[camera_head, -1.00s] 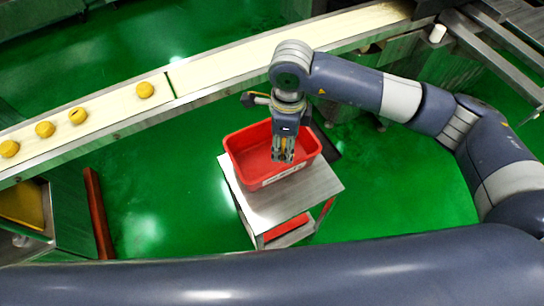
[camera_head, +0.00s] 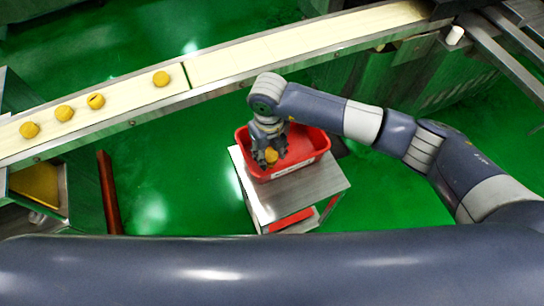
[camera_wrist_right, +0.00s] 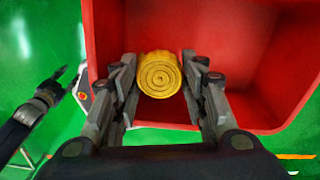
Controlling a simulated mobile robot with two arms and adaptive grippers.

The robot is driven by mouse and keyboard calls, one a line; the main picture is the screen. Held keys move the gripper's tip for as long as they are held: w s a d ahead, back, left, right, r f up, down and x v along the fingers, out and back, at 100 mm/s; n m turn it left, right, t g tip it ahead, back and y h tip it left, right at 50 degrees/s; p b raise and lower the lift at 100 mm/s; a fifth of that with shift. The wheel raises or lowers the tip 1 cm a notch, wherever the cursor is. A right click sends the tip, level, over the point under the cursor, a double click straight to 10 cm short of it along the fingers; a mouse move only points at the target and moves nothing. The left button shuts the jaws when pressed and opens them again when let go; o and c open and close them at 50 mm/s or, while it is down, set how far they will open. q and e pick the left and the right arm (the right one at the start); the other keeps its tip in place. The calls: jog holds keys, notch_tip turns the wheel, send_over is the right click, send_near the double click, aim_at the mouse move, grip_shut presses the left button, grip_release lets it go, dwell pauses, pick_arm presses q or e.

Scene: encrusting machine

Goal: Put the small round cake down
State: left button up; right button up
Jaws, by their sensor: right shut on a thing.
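A small round yellow cake (camera_wrist_right: 160,76) with a spiral pattern on its end sits between the two fingers of my right gripper (camera_head: 268,152), which is shut on it. The cake also shows at the fingertips in the head view (camera_head: 271,157). The gripper points down inside the outline of the red crate (camera_head: 318,147), over its left part. I cannot tell whether the cake touches the crate floor. A dark gripper, seemingly my left one (camera_wrist_right: 48,98), shows small at the left of the right wrist view; its jaw opening is unclear.
The crate stands on a small metal cart (camera_head: 322,181). Behind it a pale conveyor (camera_head: 225,63) runs diagonally and carries several similar yellow cakes (camera_head: 161,78) on its left part. Inside the crate, the floor to the right of the gripper looks bare. Green floor surrounds the cart.

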aim_at(269, 160)
notch_tip(269, 160, down, 5)
jog(key=shift+r+p, duration=0.2)
jog(key=shift+p, duration=0.1)
jog(key=shift+f, duration=0.3)
jog(key=o, duration=0.8)
jog(key=shift+c, duration=0.2)
jog(key=shift+r, duration=0.1)
jog(key=shift+r, duration=0.55)
notch_tip(269, 160, up, 11)
jog(key=shift+r+b, duration=0.1)
jog(key=shift+b, duration=0.9)
jog(key=shift+a, duration=0.1)
